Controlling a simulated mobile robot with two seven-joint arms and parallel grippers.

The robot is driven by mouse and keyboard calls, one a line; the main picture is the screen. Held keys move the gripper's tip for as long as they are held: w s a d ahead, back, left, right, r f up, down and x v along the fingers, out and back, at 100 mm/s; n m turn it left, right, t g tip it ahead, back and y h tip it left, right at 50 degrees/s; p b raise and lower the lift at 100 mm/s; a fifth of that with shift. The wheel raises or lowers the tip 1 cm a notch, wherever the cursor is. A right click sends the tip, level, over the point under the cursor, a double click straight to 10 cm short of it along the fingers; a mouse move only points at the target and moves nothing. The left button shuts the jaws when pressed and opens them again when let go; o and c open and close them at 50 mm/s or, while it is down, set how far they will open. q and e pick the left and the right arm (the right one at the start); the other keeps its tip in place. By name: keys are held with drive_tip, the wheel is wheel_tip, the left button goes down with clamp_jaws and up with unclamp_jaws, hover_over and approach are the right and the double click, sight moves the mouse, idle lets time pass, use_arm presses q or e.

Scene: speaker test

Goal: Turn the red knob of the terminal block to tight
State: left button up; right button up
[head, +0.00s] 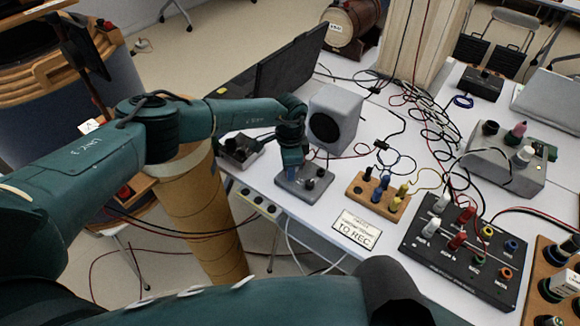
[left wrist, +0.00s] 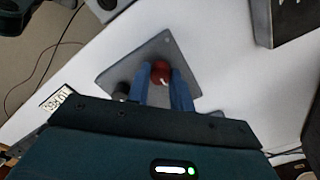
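The terminal block is a small grey plate (head: 292,192) near the table's left edge, with dark posts on it. In the left wrist view its plate (left wrist: 118,73) lies tilted like a diamond, with the round red knob (left wrist: 161,71) on it. My left gripper (head: 292,168) reaches down onto the plate from above. In the left wrist view its two blue fingers (left wrist: 161,78) stand on either side of the red knob and appear to touch it. A black knob (left wrist: 121,91) is just left of the fingers. In the head view the gripper hides the red knob. My right gripper is not in view.
A grey speaker (head: 336,116) stands behind the block. A wooden block with blue and yellow posts (head: 372,203) and a label card (head: 357,229) are to its right. A black panel (head: 447,262) and loose cables lie farther right.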

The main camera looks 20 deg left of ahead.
use_arm(q)
clamp_jaws()
drive_tip(key=shift+m, duration=0.3)
